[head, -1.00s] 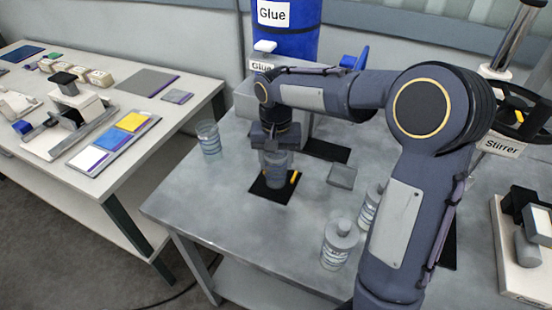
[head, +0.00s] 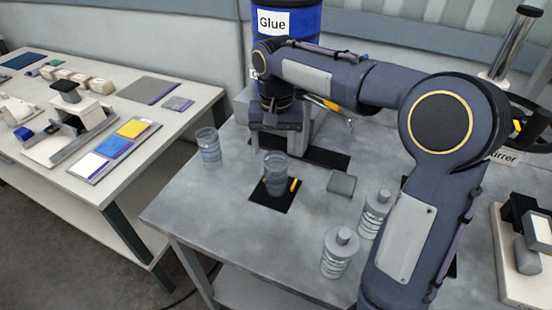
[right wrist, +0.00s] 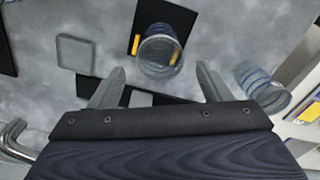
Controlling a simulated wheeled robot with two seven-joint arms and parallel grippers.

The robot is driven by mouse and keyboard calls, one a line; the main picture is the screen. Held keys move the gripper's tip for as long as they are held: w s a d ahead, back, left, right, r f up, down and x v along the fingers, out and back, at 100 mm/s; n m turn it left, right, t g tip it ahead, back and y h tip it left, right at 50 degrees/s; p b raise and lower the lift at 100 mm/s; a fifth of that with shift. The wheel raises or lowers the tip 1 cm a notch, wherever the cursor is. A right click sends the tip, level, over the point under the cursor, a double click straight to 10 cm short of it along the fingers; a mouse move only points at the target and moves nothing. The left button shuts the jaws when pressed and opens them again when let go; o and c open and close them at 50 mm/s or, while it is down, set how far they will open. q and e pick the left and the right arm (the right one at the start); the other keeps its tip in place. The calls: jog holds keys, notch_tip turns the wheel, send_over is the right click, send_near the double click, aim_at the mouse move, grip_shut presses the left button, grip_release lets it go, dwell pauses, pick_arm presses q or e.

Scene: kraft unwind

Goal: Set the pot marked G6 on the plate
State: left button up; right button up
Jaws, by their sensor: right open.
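A clear pot (head: 276,174) with grey contents stands upright on a black square plate (head: 270,198) on the grey table. It also shows in the right wrist view (right wrist: 160,52), on the dark plate (right wrist: 185,18). Any G6 marking is too small to read. My right gripper (head: 278,138) is above and behind the pot, apart from it. In the right wrist view its two fingers (right wrist: 160,88) are spread, with nothing between them. My left gripper is not in view.
Another clear pot (head: 208,146) stands at the table's left edge. Two lidded jars (head: 340,252) (head: 375,214) stand front right. A grey square (head: 341,183) lies right of the plate. A blue Glue drum (head: 292,38) stands behind. A side table (head: 150,170) is at left.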

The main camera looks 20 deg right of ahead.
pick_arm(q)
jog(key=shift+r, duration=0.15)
pick_arm(e)
notch_tip(320, 180, up, 4)
jog(key=shift+r, duration=0.15)
dwell(0.4)
